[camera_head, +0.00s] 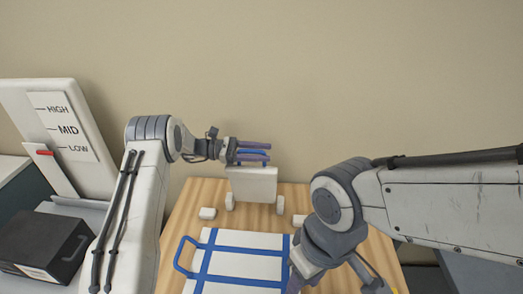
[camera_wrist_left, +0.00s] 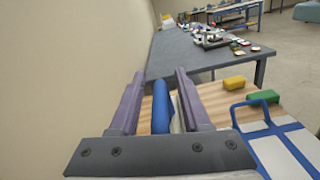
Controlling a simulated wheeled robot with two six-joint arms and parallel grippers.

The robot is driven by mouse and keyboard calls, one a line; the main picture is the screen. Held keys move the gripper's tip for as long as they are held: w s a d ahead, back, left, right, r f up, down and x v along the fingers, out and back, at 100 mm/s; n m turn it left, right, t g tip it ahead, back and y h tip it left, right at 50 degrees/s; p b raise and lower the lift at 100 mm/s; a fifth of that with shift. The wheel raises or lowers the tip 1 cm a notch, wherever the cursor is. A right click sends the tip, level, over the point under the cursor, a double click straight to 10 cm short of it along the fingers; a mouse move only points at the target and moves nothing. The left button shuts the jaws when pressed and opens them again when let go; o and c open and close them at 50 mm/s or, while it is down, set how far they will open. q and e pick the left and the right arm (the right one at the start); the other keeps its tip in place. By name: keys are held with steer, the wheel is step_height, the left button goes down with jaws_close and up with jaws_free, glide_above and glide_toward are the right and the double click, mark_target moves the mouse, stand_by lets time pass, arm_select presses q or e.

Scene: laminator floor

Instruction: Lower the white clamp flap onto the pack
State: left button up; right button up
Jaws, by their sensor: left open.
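The white clamp flap (camera_head: 252,188) stands upright at the back of the wooden table, between two small white posts. A blue bar (camera_head: 249,152) runs along its top edge. My left gripper (camera_head: 254,152) is open, with its purple fingers above and below the bar. The flat white pack (camera_head: 245,266) with blue straps lies in front of the flap. My right gripper (camera_head: 296,280) is low over its right edge, mostly hidden by its own wrist.
A blue loop handle (camera_head: 180,256) sticks out left of the pack. A small white block (camera_head: 207,213) sits on the table. A HIGH/MID/LOW panel (camera_head: 68,129) and a black box (camera_head: 42,247) stand at left. The wall is close behind the flap.

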arm_select(q)
steer(key=c, duration=0.7)
jaws_close()
steer(key=shift+r, duration=0.1)
stand_by(0.5)
